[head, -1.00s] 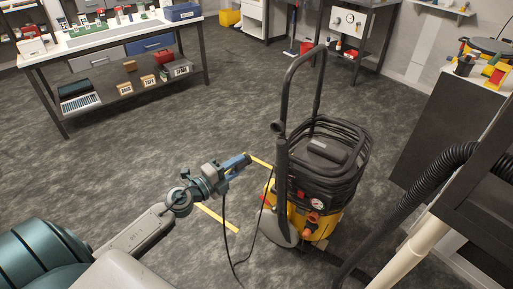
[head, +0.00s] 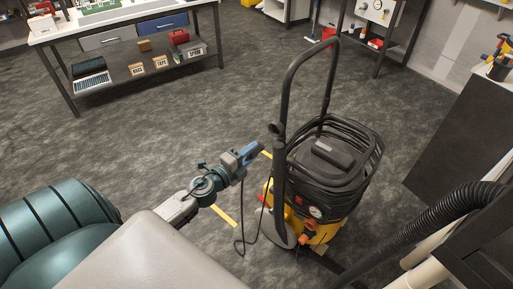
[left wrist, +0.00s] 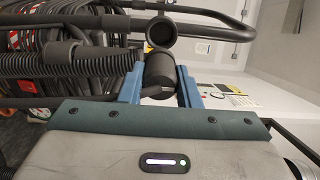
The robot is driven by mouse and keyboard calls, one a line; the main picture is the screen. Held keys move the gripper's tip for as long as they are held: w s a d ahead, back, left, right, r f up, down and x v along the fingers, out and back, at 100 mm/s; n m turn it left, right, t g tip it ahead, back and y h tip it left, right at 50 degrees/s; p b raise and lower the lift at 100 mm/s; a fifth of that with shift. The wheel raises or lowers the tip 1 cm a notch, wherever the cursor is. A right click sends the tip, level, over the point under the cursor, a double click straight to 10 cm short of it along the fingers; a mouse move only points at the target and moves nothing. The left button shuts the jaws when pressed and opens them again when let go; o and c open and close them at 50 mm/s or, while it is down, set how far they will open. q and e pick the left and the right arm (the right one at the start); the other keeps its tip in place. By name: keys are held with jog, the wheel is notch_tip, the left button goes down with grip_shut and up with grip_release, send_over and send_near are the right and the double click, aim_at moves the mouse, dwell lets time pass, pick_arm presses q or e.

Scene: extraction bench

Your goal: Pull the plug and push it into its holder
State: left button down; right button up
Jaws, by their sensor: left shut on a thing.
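My left gripper (head: 260,147) is shut on the plug, close to the upright tube of the yellow and black vacuum (head: 323,171). In the left wrist view the plug (left wrist: 160,72) is a short black cylinder between the blue fingers of the gripper (left wrist: 160,82). The holder (left wrist: 160,31) is a round black cup just beyond the plug, its dark mouth facing me. A gap seems to remain between them. The holder also shows in the head view (head: 277,129) on the tube. A black cord (head: 241,218) hangs from the gripper. My right gripper is not in view.
The vacuum's tall black handle (head: 290,70) rises beside the gripper. A black ribbed hose (head: 440,206) runs at the right, near a dark cabinet (head: 465,130). A workbench (head: 130,24) stands at the back left, with open floor before it.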

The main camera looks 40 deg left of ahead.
aim_at(261, 145)
pick_arm(q)
jog(key=shift+s+d+r, duration=0.1)
jog(key=shift+s+r, duration=0.05)
jog(key=shift+w+f, duration=0.2)
jog(key=shift+w, duration=0.1)
jog(key=shift+w+r+p, duration=0.3)
jog(key=shift+w+p, duration=0.15)
jog(key=shift+p, duration=0.05)
jog(key=w, duration=0.1)
jog(key=w+p, duration=0.1)
jog(key=shift+w+d+f, duration=0.1)
jog(key=shift+w+d, duration=0.15)
jog(key=shift+w, duration=0.05)
jog(key=shift+w+p, duration=0.35)
jog(key=shift+p, duration=0.05)
jog(key=shift+w, duration=0.55)
jog(key=shift+w+d+f+p, duration=0.1)
jog(key=shift+w+p, duration=0.05)
jog(key=shift+p, duration=0.15)
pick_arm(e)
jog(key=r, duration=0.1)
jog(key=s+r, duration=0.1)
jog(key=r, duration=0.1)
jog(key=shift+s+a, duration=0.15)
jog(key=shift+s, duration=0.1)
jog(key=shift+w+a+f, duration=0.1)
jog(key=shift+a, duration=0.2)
